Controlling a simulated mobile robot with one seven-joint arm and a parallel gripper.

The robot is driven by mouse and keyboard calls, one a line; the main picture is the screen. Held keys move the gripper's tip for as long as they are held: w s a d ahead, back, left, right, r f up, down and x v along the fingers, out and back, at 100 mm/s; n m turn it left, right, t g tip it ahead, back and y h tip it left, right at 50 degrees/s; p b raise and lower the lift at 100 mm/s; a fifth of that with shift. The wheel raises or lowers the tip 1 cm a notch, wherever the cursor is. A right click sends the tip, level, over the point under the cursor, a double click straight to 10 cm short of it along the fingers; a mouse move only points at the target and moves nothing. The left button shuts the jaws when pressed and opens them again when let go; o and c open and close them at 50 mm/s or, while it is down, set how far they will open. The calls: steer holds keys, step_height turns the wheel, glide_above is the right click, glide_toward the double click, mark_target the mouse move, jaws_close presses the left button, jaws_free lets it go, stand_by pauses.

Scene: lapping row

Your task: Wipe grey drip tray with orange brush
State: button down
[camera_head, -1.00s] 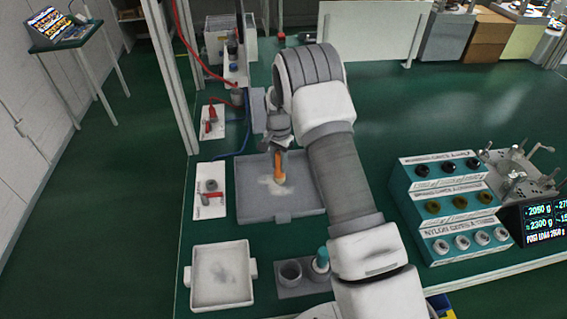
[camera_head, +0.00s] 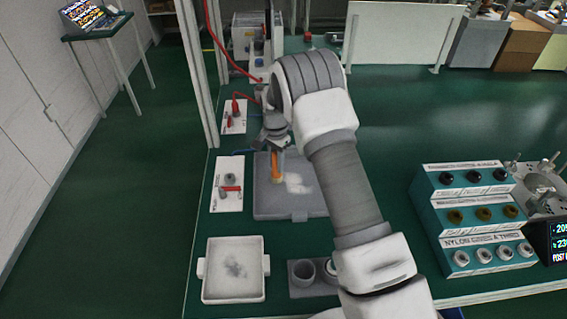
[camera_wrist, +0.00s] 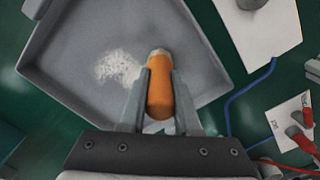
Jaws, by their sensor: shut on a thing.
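The orange brush (camera_head: 277,166) is held upright in my gripper (camera_head: 275,148), its lower end at the surface of the grey drip tray (camera_head: 300,207). I cannot tell whether the bristles touch the tray. The brush is in the tray's left part, beside a pale powdery patch (camera_head: 297,184). In the wrist view my gripper (camera_wrist: 160,100) is shut around the orange handle (camera_wrist: 160,95). The grey tray (camera_wrist: 60,75) and its patch (camera_wrist: 118,66) show there too. My arm hides the tray's right side in the head view.
A white tray (camera_head: 233,297) with a dark smudge stands in front. A grey holder (camera_head: 303,290) with cups is beside it. White cards (camera_head: 228,200) with small parts lie to the left. A teal rack (camera_head: 470,190) stands right. Blue (camera_wrist: 232,110) and red hoses run nearby.

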steer(key=shift+s, duration=0.75)
steer(key=shift+d+b, duration=0.7)
steer(key=shift+d, duration=5.2)
steer(key=shift+s, duration=0.7)
steer(key=shift+a, duration=6)
steer(key=shift+s, duration=0.7)
steer(key=shift+d+b, duration=0.65)
steer(key=shift+d, duration=5.35)
step_height(320, 180, up, 6)
steer(key=p, duration=0.3)
steer(key=shift+p, duration=0.35)
